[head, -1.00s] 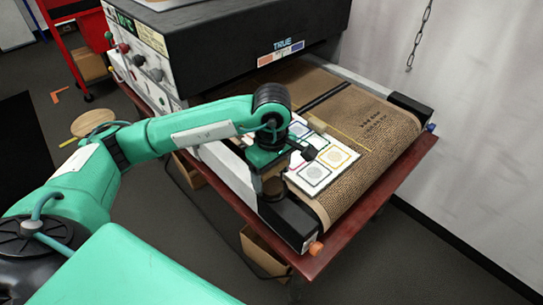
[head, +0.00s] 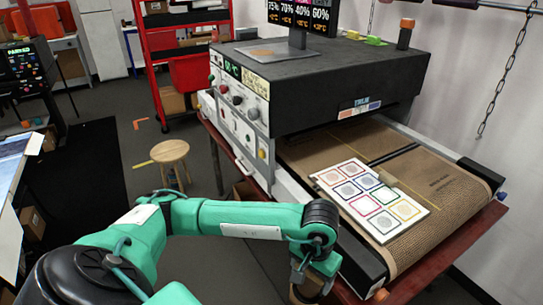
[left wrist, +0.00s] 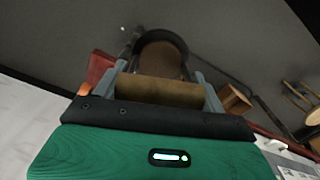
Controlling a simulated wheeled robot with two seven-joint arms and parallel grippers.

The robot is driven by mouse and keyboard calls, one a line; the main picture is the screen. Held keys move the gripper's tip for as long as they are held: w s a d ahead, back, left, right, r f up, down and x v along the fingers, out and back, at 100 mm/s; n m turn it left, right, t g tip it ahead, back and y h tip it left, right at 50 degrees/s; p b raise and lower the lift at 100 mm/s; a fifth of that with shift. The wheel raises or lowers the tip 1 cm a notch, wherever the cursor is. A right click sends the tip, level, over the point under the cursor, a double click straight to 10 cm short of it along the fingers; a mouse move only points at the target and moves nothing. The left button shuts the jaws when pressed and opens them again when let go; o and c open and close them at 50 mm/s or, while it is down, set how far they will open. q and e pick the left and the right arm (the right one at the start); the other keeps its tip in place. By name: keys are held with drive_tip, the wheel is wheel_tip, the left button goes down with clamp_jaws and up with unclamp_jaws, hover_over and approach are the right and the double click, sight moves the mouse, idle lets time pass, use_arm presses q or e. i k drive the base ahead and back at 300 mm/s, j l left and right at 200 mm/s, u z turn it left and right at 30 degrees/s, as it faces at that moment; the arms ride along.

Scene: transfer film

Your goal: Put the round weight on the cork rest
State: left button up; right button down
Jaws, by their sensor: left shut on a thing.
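My left gripper (head: 312,280) is low in the head view, beside the near left corner of the conveyor. It is shut on a brown, round-sided thing, apparently the round weight (left wrist: 160,92), which lies between the fingers in the left wrist view. A dark-rimmed round part with a brown face (left wrist: 160,60) shows just beyond it. In the head view the held thing is mostly hidden by the gripper. A flat brownish patch (head: 262,52) lies on top of the dryer by the screen stand; I cannot tell if it is the cork rest. My right gripper is out of view.
A white film sheet (head: 365,200) with coloured squares lies on the brown belt (head: 455,205). The black dryer (head: 345,85) stands behind it, on a red table (head: 425,275). A wooden stool (head: 170,152) stands on the floor at left. A chain hangs at right.

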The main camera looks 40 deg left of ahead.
sight(262, 53)
drive_tip(key=i+j, duration=0.1)
drive_tip(key=j, duration=0.45)
drive_tip(key=i+j, duration=0.1)
drive_tip(key=j, duration=0.4)
drive_tip(key=i+j, duration=0.1)
drive_tip(key=j, duration=0.45)
